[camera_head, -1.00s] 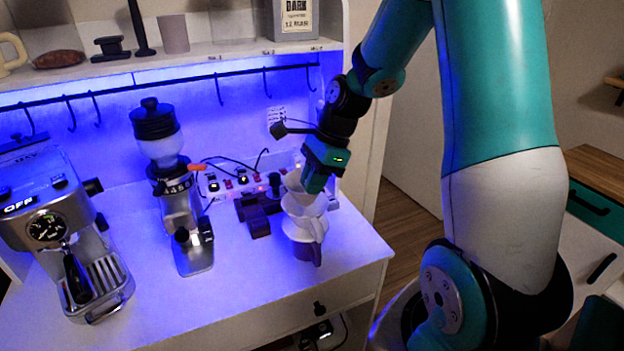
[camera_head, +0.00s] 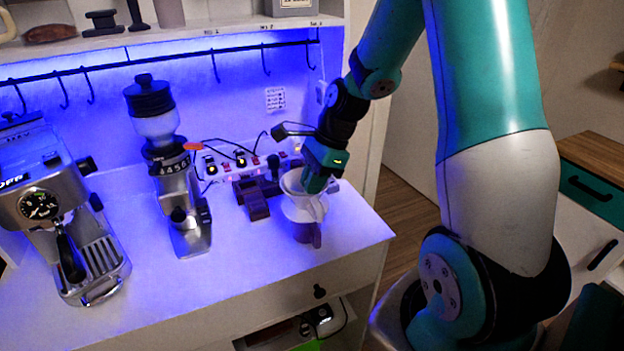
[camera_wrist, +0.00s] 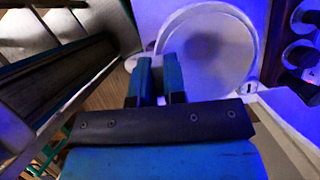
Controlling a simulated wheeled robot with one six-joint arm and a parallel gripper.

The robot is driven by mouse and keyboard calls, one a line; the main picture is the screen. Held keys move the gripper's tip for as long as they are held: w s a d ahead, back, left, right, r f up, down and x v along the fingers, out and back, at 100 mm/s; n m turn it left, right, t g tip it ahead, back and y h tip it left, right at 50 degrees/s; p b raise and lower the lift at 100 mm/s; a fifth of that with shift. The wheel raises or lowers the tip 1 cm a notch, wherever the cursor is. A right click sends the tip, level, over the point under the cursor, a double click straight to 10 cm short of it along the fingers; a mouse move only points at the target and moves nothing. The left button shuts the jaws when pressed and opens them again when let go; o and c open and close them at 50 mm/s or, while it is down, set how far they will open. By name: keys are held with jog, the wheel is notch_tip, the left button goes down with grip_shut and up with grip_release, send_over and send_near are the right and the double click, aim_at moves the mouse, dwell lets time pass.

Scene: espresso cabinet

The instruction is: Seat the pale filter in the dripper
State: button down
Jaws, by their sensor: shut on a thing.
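The white dripper (camera_head: 304,211) stands on a carafe with a dark handle (camera_head: 316,236), near the right end of the white counter. My gripper (camera_head: 313,184) points down at the dripper's mouth, its fingers shut on the pale filter (camera_head: 291,180). The filter's round rim shows at the dripper's top, and its lower part is hidden inside the dripper. In the wrist view, my gripper (camera_wrist: 162,75) pinches the near left side of the filter (camera_wrist: 210,50), which looks like a pale round bowl. I cannot tell whether the filter touches the dripper's bottom.
A dark wooden stand (camera_head: 253,197) and a switched power strip (camera_head: 225,166) are just left of and behind the dripper. The grinder (camera_head: 180,190) and espresso machine (camera_head: 60,215) stand farther left. The counter's front edge (camera_head: 330,262) is close to the dripper.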

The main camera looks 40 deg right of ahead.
jog(key=c, duration=1.1)
grip_release()
jog(key=v, duration=1.7)
jog(key=shift+r, duration=0.25)
jog(key=shift+d, duration=0.1)
